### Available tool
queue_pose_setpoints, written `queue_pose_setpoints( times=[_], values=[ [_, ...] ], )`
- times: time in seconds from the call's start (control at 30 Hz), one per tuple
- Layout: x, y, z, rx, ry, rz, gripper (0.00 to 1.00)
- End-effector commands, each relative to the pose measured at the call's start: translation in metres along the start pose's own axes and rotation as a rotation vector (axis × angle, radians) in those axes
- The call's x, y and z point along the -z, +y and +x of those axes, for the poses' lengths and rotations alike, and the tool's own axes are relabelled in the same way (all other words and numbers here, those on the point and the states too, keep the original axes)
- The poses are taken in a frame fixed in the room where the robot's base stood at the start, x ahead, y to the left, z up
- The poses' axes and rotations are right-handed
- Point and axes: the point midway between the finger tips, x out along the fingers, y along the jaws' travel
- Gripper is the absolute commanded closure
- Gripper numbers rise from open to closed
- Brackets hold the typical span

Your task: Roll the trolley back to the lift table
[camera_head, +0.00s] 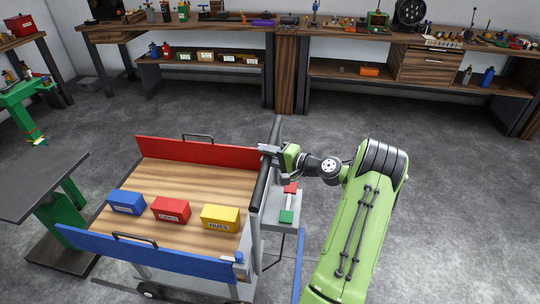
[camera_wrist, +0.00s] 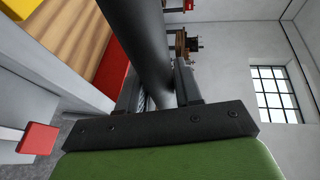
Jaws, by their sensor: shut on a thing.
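The trolley (camera_head: 125,180) has a wooden deck, a red side panel (camera_head: 195,150), a blue side panel (camera_head: 150,257) and a dark push bar (camera_head: 261,190) at its right end. My gripper (camera_head: 270,151) is shut around the far part of that bar. In the wrist view the bar (camera_wrist: 140,35) runs between the two fingers (camera_wrist: 160,92). Blue (camera_head: 126,203), red (camera_head: 171,210) and yellow (camera_head: 220,218) boxes stand on the deck. A table with a dark top (camera_head: 38,185) and green column, apparently the lift table, stands left of the trolley.
A small shelf on the trolley's right end carries a red block (camera_head: 291,188) and a green block (camera_head: 286,217). A green machine (camera_head: 25,100) stands at the far left. Workbenches (camera_head: 200,30) line the back wall. Grey floor (camera_head: 440,190) is clear at right and behind the trolley.

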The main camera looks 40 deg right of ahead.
Motion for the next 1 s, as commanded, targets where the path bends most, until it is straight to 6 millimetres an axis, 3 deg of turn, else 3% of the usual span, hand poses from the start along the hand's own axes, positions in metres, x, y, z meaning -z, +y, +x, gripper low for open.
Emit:
queue_pose_setpoints(
  times=[0.27, 0.8, 1.0],
  values=[
    [-0.026, -0.014, 0.052, 0.009, -0.017, -0.001, 1.00],
    [-0.083, -0.044, 0.185, 0.009, -0.015, 0.000, 1.00],
    [-0.099, -0.052, 0.226, 0.008, -0.012, 0.000, 1.00]
  ],
)
